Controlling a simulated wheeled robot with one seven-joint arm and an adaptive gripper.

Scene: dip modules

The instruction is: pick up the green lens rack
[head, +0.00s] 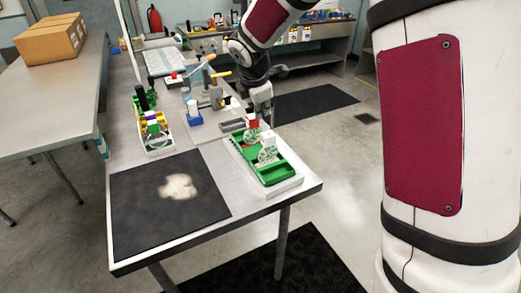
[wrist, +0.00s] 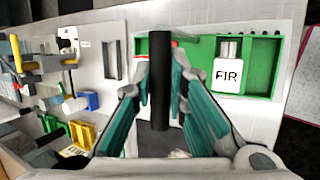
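The green lens rack (head: 275,170) is a long open green tray with compartments, lying in a white holder near the right front edge of the table. Upright lens pieces stand in it. In the wrist view the green rack (wrist: 262,68) runs across the upper right, with a white block marked FIR (wrist: 227,76) in it; my fingers hide part of its left side. My gripper (head: 265,112) is above the far end of the rack.
A black mat (head: 140,222) with a pale patch covers the table's near left. A white tray (head: 157,150) of coloured parts stands left of the rack. A fixture with a blue block (head: 194,112) stands behind. A cardboard box (head: 50,38) sits on another table.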

